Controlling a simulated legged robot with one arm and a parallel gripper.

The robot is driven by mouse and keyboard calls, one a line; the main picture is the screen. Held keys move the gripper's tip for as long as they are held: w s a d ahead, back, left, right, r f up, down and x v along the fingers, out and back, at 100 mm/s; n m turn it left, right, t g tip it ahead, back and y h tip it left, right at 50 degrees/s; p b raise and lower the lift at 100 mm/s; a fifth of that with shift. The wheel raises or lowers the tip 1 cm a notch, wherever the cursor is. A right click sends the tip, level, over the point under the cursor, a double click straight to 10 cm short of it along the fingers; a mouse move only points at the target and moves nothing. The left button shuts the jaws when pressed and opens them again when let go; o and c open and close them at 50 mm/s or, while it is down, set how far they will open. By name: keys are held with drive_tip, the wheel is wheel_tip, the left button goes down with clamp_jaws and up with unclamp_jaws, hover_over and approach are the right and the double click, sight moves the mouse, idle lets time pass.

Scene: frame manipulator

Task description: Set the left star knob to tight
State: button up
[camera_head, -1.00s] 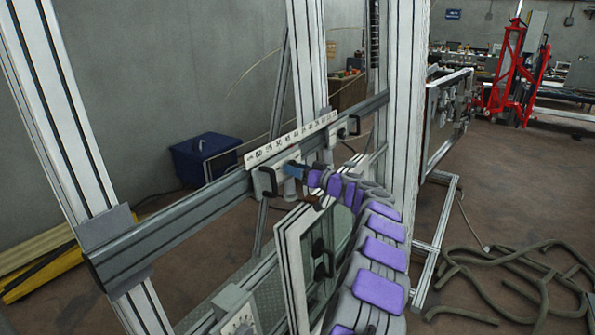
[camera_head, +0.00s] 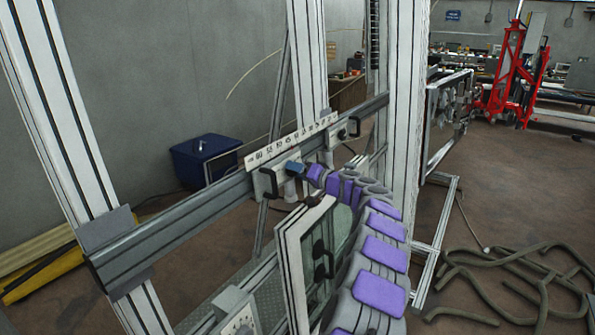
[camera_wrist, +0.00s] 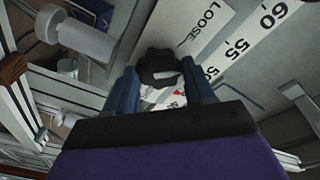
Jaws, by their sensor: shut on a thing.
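The black star knob (camera_wrist: 160,68) is between the two blue fingers of my gripper (camera_wrist: 163,90) in the wrist view. My gripper is shut on it. The knob sits on a pale plate (camera_wrist: 197,38) marked LOOSE; a small red mark shows beside the right finger, and any other wording is hidden. In the head view my gripper (camera_head: 295,167) is at the left carriage (camera_head: 262,183) on the grey rail, and its blue fingers hide the knob there.
A white number scale (camera_head: 292,138) runs along the rail (camera_head: 190,217). A second carriage with black parts (camera_head: 345,131) sits farther right. A framed clear panel (camera_head: 300,255) stands close beside my arm. White upright posts (camera_head: 405,120) flank the work area. Hoses (camera_head: 510,280) lie on the floor.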

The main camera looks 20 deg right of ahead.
drive_tip(key=m+g+p, duration=0.1)
drive_tip(key=m+p, duration=0.5)
drive_tip(key=m, duration=0.1)
drive_tip(key=m+g+p, duration=0.1)
drive_tip(key=m+p, duration=0.6)
drive_tip(key=m+g+y+p, duration=0.1)
drive_tip(key=m+p, duration=0.5)
drive_tip(key=m, duration=0.1)
drive_tip(key=shift+d+f+m+p, duration=0.25)
drive_tip(key=shift+f+m+p, duration=0.05)
drive_tip(key=shift+f+p, duration=0.05)
drive_tip(key=shift+g, duration=0.3)
drive_tip(key=o, duration=0.7)
drive_tip(key=shift+w+r, duration=0.1)
drive_tip(key=shift+c, duration=0.2)
drive_tip(key=shift+o, duration=1.4)
drive_tip(key=shift+w, duration=0.15)
drive_tip(key=shift+o, duration=0.5)
drive_tip(key=shift+r, duration=0.2)
